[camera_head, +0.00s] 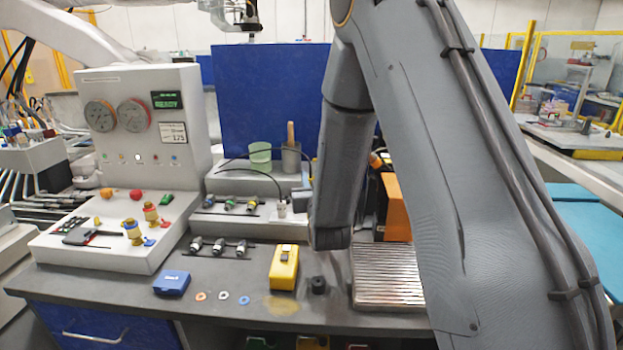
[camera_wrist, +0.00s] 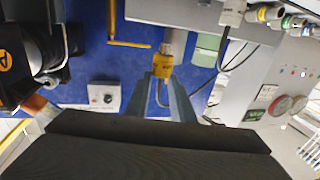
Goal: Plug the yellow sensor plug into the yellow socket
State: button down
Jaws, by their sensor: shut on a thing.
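In the wrist view, my gripper (camera_wrist: 163,76) is shut on the yellow sensor plug (camera_wrist: 163,63), which sits between the fingertips. A thin cable runs back between the fingers. A pale cylindrical part (camera_wrist: 176,40) lies just beyond the plug; I cannot tell whether it touches or belongs to it. In the head view my arm hides the gripper and plug. Connectors with coloured rings (camera_head: 230,204) stand in a row on the grey step, and several also show in the wrist view (camera_wrist: 268,14). I cannot make out clearly which one is the yellow socket.
A grey console (camera_head: 140,110) with gauges stands at the left. A yellow box (camera_head: 284,267), a blue box (camera_head: 171,282) and coloured rings (camera_head: 222,296) lie on the bench. A ribbed metal block (camera_head: 388,277) is at the right.

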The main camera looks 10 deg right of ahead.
jog(key=shift+d+y, duration=0.15)
jog(key=shift+y, duration=0.15)
jog(key=shift+f+b, duration=2.3)
jog(key=shift+f, duration=0.65)
jog(key=shift+s+f+b, duration=0.1)
jog(key=shift+f+b, duration=1.2)
jog(key=shift+f, duration=0.05)
jog(key=c, duration=1.5)
grip_release()
jog(key=shift+o, duration=0.2)
jog(key=shift+s, duration=0.1)
jog(key=s+b, duration=0.1)
jog(key=s, duration=0.6)
jog(key=shift+s+a+b, duration=0.3)
jog(key=shift+a+b, duration=0.05)
